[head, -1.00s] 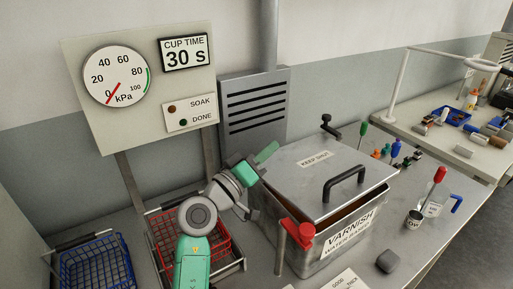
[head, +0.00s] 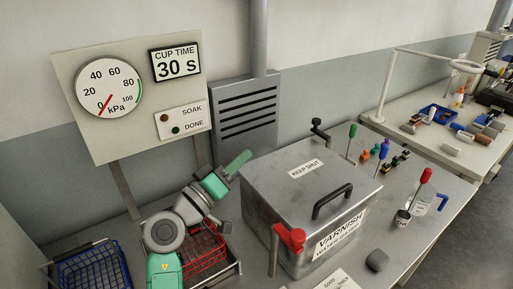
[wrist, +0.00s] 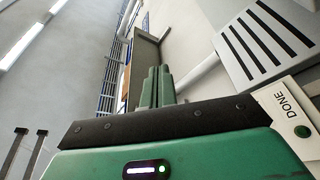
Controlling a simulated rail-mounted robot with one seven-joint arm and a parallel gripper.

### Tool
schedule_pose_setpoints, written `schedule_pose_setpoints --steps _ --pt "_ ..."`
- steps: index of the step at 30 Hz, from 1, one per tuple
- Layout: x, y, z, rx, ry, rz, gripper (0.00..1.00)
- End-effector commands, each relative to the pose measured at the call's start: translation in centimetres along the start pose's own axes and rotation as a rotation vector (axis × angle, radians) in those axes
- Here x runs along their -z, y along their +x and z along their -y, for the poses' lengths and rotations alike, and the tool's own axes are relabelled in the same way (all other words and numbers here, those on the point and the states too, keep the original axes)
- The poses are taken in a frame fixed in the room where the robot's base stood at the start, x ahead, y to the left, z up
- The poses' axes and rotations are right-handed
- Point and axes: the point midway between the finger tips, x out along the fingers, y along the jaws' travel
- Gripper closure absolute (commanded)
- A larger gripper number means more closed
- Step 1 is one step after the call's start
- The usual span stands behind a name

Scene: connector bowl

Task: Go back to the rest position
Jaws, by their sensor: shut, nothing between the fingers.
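My gripper (head: 238,161) is in the head view, up at the end of my green and grey arm, left of the varnish tank and in front of the vented grey box. In the wrist view its two green fingers (wrist: 157,88) lie together with nothing between them. The tank (head: 272,211) is a grey metal box labelled VARNISH. Its lid (head: 338,177), marked KEEP SHUT, lies flat on top with its black handle showing. My gripper is apart from the lid.
A red wire basket (head: 207,262) sits behind my arm, and a blue one (head: 92,272) stands at the far left. A red-handled lever (head: 290,240) rises before the tank. Screwdrivers and a cup (head: 402,218) stand to the right. The gauge panel (head: 132,130) stands behind.

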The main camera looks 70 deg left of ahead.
Motion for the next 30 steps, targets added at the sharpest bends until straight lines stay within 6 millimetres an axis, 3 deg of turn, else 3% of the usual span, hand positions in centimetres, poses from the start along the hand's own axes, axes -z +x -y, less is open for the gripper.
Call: schedule_pose_setpoints --steps 3,9,24,26,29,30 --pt "0.2 -2.5 0.6 0.001 0.000 0.000 1.00" --pt "0.4 -4.5 1.1 0.000 0.000 -0.001 1.00" --pt "0.4 -4.6 1.1 -0.002 0.000 0.000 1.00" --pt "-0.4 -3.8 -0.1 -0.013 0.021 0.014 1.00" --pt "-3.7 -0.8 -5.3 -0.055 0.112 0.063 1.00" --pt "-5.4 0.5 -8.2 -0.081 0.164 0.083 1.00"
